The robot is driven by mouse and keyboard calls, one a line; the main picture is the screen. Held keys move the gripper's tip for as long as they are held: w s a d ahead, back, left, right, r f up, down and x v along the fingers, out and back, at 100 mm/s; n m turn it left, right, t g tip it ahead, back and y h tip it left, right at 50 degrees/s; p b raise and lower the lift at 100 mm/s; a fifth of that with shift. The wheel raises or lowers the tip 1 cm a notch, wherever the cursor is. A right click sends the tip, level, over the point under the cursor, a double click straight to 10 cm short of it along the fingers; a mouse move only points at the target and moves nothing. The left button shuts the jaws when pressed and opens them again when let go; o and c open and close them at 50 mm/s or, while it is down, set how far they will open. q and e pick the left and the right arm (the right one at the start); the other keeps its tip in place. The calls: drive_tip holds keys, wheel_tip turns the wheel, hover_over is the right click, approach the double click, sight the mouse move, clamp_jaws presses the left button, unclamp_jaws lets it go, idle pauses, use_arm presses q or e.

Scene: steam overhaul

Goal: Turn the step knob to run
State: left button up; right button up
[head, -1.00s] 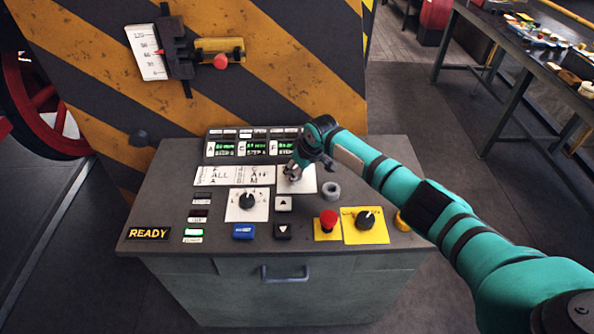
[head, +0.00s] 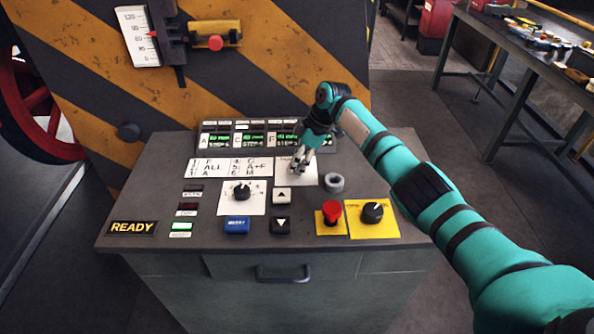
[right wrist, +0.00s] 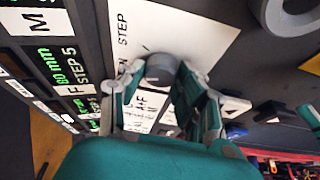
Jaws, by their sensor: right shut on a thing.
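The step knob (right wrist: 160,68) is a grey round knob on a white plate (right wrist: 185,28) marked STEP, seen in the right wrist view. A second marking on the plate is partly hidden. My right gripper (right wrist: 158,78) has its fingers on either side of the knob and is shut on it. In the head view my right gripper (head: 299,167) points down at the white plate (head: 287,178), and the knob is mostly hidden by the fingers. My left gripper is not in view.
Around the plate are green displays (head: 257,139), a grey ring (head: 334,182), up and down buttons (head: 282,195), another black knob (head: 242,191), a red mushroom button (head: 332,211) and a black knob on yellow (head: 372,212).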

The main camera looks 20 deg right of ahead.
drive_tip(key=shift+w+f+n+g+b, duration=0.15)
drive_tip(key=shift+n+g+b, duration=0.15)
drive_tip(key=shift+n+b, duration=1.2)
drive_tip(key=shift+b, duration=0.3)
drive_tip(key=shift+r, duration=0.2)
drive_tip(key=o, duration=1.1)
drive_tip(key=shift+o, duration=0.2)
drive_tip(key=v, duration=1.2)
drive_tip(key=shift+w+d, duration=0.15)
drive_tip(key=shift+d, duration=0.05)
drive_tip(key=shift+f, duration=0.1)
